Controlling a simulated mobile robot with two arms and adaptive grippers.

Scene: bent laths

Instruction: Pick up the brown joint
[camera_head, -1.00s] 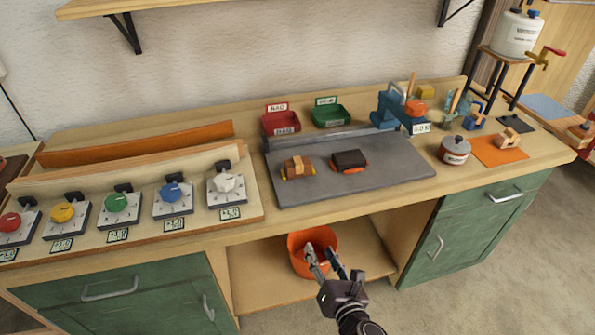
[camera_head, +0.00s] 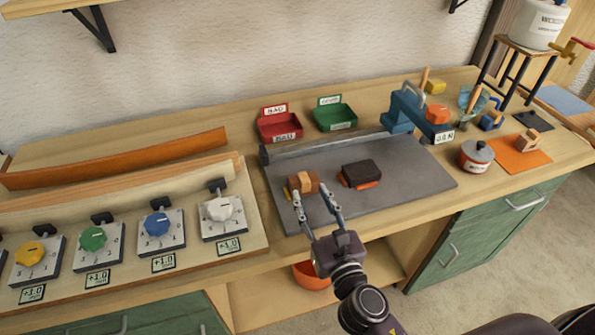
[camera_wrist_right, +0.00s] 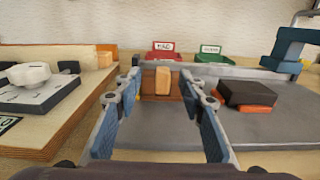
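The brown joint (camera_head: 303,182), a brown block with a lighter tan band, lies on the left part of the grey mat (camera_head: 408,160). An orange-yellow piece shows at its lower left side. In the right wrist view the joint (camera_wrist_right: 163,82) appears between the fingers. My right gripper (camera_head: 313,193) is open, its fingertips close in front of the joint; whether they touch it I cannot tell. A dark block (camera_head: 360,172) on an orange piece lies to the right on the same mat. My left gripper is not in view.
A red tray (camera_head: 280,127) and a green tray (camera_head: 335,117) stand behind the mat. A blue clamp-like device (camera_head: 405,110) is at the mat's back right. Knobs on a panel (camera_head: 190,258) fill the left. The mat's right part is clear.

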